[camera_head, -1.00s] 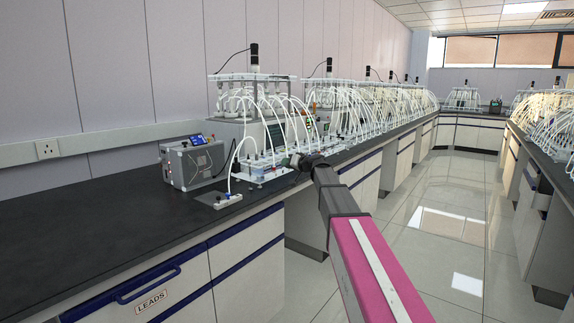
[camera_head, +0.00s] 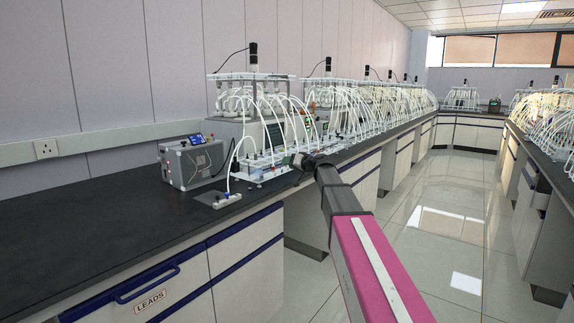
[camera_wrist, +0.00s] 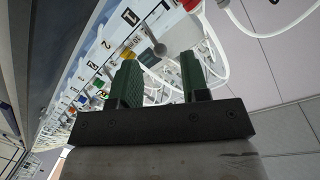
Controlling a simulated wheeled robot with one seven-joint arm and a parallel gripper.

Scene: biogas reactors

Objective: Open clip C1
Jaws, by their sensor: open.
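My gripper (camera_wrist: 158,68) shows two green fingers spread apart with nothing held between them in the wrist view. It faces a white panel (camera_wrist: 108,42) with printed numbers and a row of small coloured parts. A grey round-ended lever (camera_wrist: 158,47) stands beyond the gap between the fingertips; whether they touch it is unclear. A yellow part (camera_wrist: 128,55) and a red part (camera_wrist: 190,4) are near. I cannot read a C1 label, so I cannot tell which part is clip C1. In the head view my gripper (camera_head: 298,162) is at the front of the nearest reactor rig (camera_head: 255,120).
A grey control box (camera_head: 192,163) stands on the black bench (camera_head: 90,215) left of the rig. A small plate with a tube fitting (camera_head: 222,200) lies near the bench edge. White looping tubes crowd the rig. The aisle floor (camera_head: 440,215) is clear.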

